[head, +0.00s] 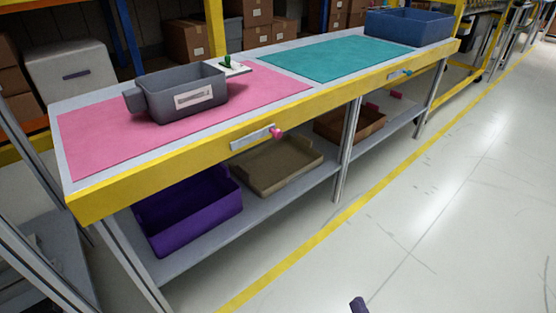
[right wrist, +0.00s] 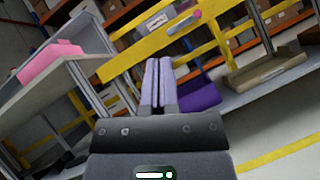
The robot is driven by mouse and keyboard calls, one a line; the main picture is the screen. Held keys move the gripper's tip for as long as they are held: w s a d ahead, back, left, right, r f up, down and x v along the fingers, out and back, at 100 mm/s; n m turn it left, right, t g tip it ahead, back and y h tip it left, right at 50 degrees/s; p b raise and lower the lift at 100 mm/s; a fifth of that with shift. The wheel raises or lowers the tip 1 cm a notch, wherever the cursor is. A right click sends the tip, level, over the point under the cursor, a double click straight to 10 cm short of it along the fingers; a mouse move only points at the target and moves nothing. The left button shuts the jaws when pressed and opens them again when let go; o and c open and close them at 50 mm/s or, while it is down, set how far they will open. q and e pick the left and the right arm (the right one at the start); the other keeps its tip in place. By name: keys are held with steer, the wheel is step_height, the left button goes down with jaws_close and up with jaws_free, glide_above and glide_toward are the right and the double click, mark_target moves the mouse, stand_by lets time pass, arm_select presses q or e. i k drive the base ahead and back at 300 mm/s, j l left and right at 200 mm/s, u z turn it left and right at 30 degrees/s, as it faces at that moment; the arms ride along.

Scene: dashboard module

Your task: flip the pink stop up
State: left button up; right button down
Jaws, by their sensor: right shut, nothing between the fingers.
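The pink stop (head: 277,133) is a small pink knob at the right end of a grey plate (head: 252,138) on the yellow front edge of the bench, below the pink mat. It also shows near the top of the right wrist view (right wrist: 197,14). I cannot tell clearly whether it is up or down. My right gripper (head: 358,305) shows only as a purple tip at the bottom edge of the head view, well in front of the bench. In the right wrist view its two purple fingers (right wrist: 157,75) are together and empty, apart from the stop. My left gripper is not in view.
On the bench are a pink mat (head: 100,140), a grey bin (head: 180,95), a teal mat (head: 335,55) and a blue bin (head: 408,25). A teal knob (head: 407,72) sits farther right. A purple bin (head: 190,213) and tan tray (head: 275,167) occupy the lower shelf. The floor in front is clear.

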mark_target(277, 134)
steer(key=i+j, duration=0.25)
steer(key=i, duration=0.2)
steer(key=i+j, duration=0.25)
steer(key=i, duration=0.25)
